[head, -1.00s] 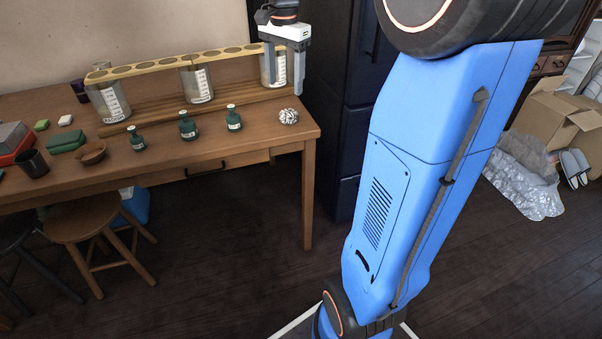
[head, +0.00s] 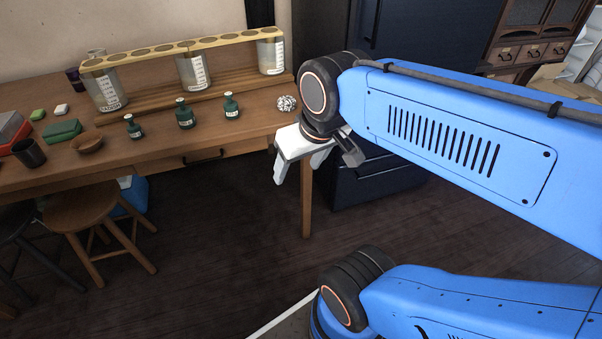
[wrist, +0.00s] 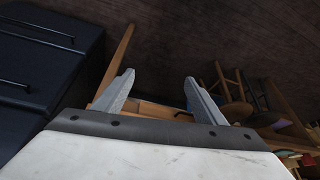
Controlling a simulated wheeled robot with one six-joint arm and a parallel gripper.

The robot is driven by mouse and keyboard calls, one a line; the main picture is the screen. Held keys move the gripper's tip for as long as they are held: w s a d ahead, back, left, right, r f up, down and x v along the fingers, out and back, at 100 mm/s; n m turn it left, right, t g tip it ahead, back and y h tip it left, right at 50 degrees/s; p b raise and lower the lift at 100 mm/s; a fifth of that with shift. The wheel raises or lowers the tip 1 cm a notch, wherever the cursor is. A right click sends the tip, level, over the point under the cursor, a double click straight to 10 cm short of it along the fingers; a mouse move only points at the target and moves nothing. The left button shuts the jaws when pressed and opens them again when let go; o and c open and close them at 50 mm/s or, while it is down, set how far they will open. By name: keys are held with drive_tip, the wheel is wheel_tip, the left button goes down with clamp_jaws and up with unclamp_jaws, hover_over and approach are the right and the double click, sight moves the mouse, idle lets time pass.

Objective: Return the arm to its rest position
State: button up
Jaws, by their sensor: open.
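My gripper (head: 312,170) hangs off the front right corner of the wooden table, near the dark cabinet, with its fingers pointing down. It is open and empty. In the wrist view its two grey fingers (wrist: 160,98) stand apart, with floor and table parts behind them. My blue arm is folded, with its upper link reaching in from the right side of the head view and partly hiding the cabinet.
The table (head: 235,140) holds a rack (head: 130,60) with glass beakers, several green bottles (head: 185,114) and a crumpled ball (head: 287,103). A stool (head: 88,216) stands at the front left. The dark cabinet (head: 385,188) is behind my arm. The floor in front is clear.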

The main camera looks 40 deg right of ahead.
drive_tip(key=shift+s+a+f+n, duration=0.15)
drive_tip(key=shift+s+f+n, duration=0.25)
drive_tip(key=shift+s+f, duration=0.25)
